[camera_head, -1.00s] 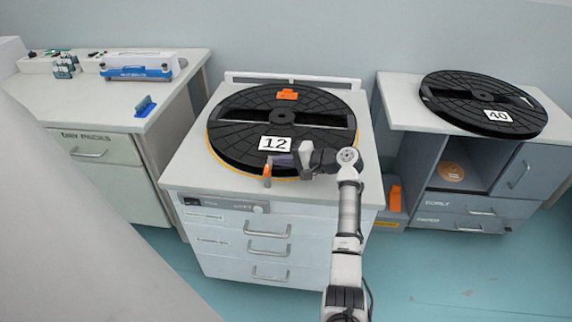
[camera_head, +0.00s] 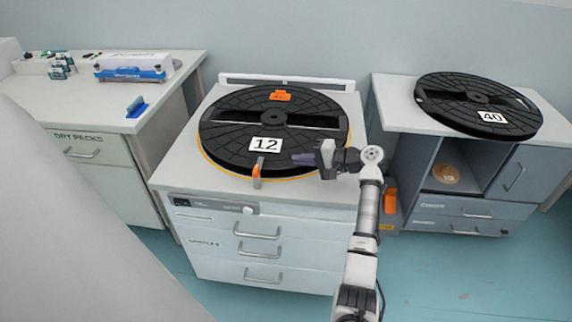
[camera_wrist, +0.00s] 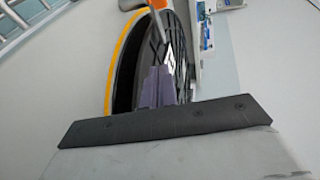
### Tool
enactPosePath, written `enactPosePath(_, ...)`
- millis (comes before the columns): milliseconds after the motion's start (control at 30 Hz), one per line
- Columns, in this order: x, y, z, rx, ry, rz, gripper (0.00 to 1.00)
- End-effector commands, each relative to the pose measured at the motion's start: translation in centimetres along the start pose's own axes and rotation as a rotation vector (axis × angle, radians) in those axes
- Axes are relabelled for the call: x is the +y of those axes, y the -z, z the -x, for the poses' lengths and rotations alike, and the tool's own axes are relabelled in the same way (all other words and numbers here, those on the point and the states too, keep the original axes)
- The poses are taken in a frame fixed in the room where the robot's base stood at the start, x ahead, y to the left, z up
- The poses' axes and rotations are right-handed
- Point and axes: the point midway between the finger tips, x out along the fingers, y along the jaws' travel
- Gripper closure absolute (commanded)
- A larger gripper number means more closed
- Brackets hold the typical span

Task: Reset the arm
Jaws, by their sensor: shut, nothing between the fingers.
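My gripper (camera_head: 303,158) is over the front right part of a black reel (camera_head: 225,135) marked 12, on the middle cabinet. Its fingers are together with nothing between them, pointing left. In the wrist view my gripper (camera_wrist: 158,85) points toward the reel (camera_wrist: 125,75), which has an orange-yellow edge. An orange-tipped grey peg (camera_head: 257,172) stands at the reel's front edge, left of my fingers and apart from them. It also shows in the wrist view (camera_wrist: 158,18). My arm reaches in from the lower right.
A second black reel (camera_head: 460,93) marked 40 lies on the right cabinet. An orange clip (camera_head: 280,95) sits on the back of reel 12. The left counter (camera_head: 60,105) holds a blue-and-white device (camera_head: 130,70), a blue holder (camera_head: 137,107) and small bottles.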

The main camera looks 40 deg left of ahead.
Motion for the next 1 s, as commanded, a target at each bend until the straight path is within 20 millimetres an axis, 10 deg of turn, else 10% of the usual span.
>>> enactPosePath(300,0.0,1.2,4.3,0.001,0.0,-0.001,1.0)
enactPosePath(667,-1.0,1.7,3.7,0.053,-0.025,0.055,1.0)
enactPosePath(833,-6.7,2.9,0.2,0.317,-0.099,0.35,1.0)
enactPosePath(1000,-18.3,0.4,-1.6,0.688,-0.074,0.814,1.0)
